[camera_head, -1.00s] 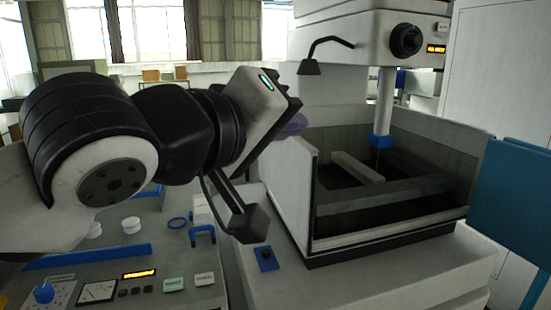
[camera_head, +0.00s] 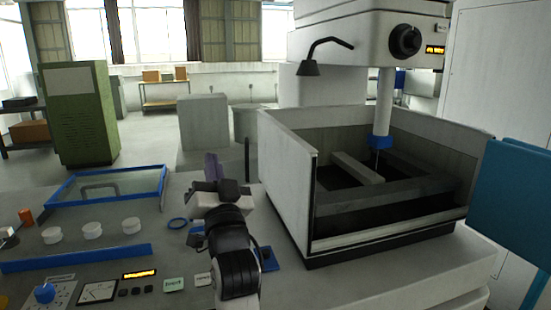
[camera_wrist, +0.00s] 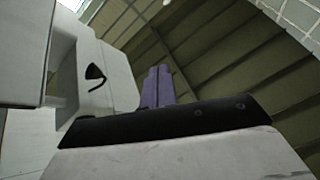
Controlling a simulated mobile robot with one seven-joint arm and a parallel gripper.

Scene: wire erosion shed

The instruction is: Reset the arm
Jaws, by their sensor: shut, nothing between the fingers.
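My gripper (camera_head: 213,166) shows its purple fingers in the head view, pointing up above the grey console top. My black and white wrist and forearm are below it, in front of the console. In the wrist view the two purple fingers (camera_wrist: 158,86) are side by side and shut, with nothing between them. Behind them are the ribbed ceiling and roof beams.
The wire erosion machine's open tank (camera_head: 290,185) stands to the right of my arm. A lamp (camera_head: 309,68) hangs over it. A blue panel (camera_head: 515,205) stands far right.

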